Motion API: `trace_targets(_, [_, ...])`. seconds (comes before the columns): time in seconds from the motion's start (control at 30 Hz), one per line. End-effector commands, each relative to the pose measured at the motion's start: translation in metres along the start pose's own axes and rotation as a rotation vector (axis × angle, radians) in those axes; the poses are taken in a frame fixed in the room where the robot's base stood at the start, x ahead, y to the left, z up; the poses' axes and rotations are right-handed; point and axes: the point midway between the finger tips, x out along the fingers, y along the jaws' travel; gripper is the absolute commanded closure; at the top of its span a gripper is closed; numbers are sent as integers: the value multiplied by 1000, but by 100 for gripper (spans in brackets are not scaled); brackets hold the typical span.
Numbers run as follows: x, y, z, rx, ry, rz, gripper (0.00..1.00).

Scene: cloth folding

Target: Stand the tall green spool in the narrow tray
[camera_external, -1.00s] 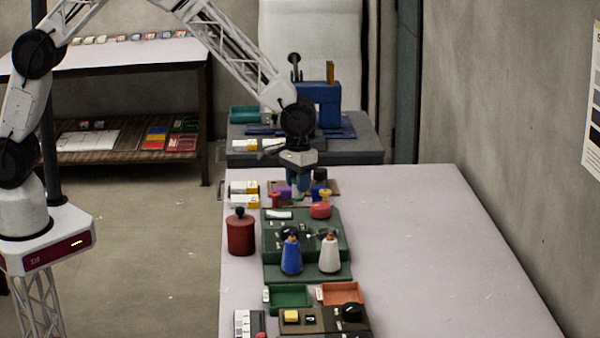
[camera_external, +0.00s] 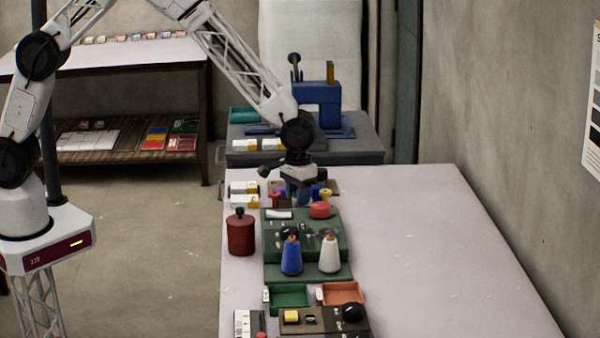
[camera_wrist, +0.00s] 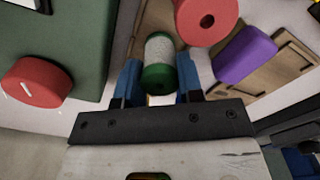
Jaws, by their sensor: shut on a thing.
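The green spool (camera_wrist: 159,76), with a pale wound middle, is between the two blue fingers of my gripper (camera_wrist: 159,84) in the wrist view. The fingers are shut on it. In the external view my gripper (camera_external: 298,192) is low over the far end of the table, behind the green machine, and the spool cannot be made out there. A brown wooden tray with recesses (camera_wrist: 287,62) lies beside the spool in the wrist view. I cannot tell whether the spool touches anything below.
A red spool (camera_wrist: 190,22) and a purple block (camera_wrist: 246,54) are close to the held spool. The green machine (camera_external: 330,228) with a red knob (camera_external: 320,211) stands nearer the camera. A red canister (camera_external: 240,236) is at its left. The table's right side (camera_external: 440,250) is clear.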

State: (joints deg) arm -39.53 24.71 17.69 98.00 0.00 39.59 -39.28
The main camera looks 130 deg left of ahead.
Motion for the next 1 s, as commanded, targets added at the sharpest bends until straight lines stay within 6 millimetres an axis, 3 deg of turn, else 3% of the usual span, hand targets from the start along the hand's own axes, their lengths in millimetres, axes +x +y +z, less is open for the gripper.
trace_targets(0.03, [1, 0, 0, 0, 0, 0, 88])
trace_targets(0.07, [2, 0, 0, 0, 0, 0, 64])
trace_targets(0.23, [1, 0, 0, 0, 0, 0, 40])
trace_targets(0.67, [-4, 0, 0, 0, 0, 0, 40])
trace_targets(1.0, [-40, 0, 0, 0, 2, 1, 40])
